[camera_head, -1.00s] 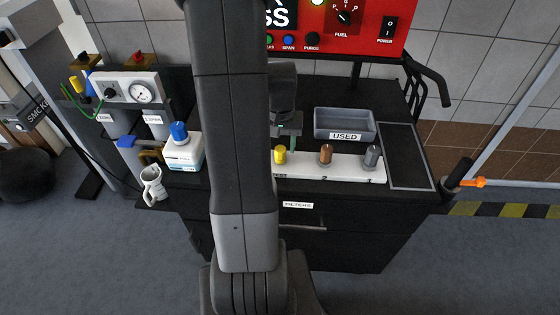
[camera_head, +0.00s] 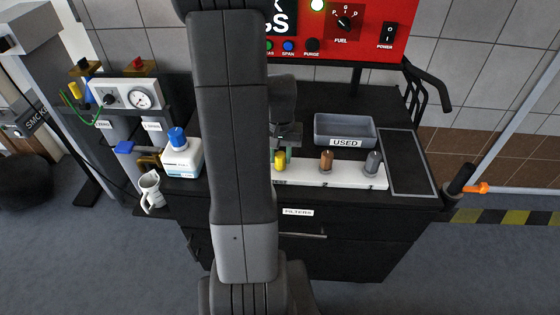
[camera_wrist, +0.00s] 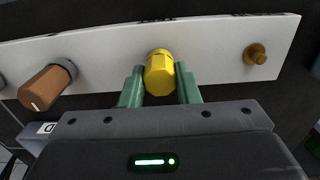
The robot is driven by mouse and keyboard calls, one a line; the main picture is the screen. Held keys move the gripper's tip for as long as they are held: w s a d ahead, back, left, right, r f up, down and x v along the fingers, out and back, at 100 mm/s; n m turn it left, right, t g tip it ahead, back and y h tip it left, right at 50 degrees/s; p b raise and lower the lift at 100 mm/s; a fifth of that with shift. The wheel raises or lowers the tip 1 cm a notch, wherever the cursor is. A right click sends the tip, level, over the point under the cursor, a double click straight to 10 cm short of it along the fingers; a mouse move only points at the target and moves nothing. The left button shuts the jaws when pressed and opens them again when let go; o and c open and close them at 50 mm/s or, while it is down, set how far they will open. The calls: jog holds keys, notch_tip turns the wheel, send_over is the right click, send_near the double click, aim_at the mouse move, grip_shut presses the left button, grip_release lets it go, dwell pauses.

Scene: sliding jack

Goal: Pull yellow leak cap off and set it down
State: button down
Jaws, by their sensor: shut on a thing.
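The yellow cap (camera_head: 280,160) is at the left visible part of the white strip on the black cart. In the wrist view the yellow cap (camera_wrist: 160,75) is faceted and sits between my gripper's two green fingers. My gripper (camera_wrist: 160,70) is shut on it, one finger on each side. In the head view my gripper (camera_head: 289,154) is partly hidden behind my arm. The cap appears at the white strip (camera_wrist: 218,50); whether it is still seated there cannot be told.
A brown cap (camera_head: 327,161) and a grey cap (camera_head: 373,162) stand on the strip. A bare brass peg (camera_wrist: 256,54) shows in the wrist view. Behind is a grey tray marked USED (camera_head: 345,130). A dark flat panel (camera_head: 407,163) lies right. A blue-capped bottle (camera_head: 181,157) stands left.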

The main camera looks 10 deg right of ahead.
aim_at(280, 155)
jog(key=shift+r+p, duration=0.55)
jog(key=shift+r, duration=0.2)
dwell(0.5)
jog(key=shift+r+p, duration=1)
jog(key=shift+r, duration=0.3)
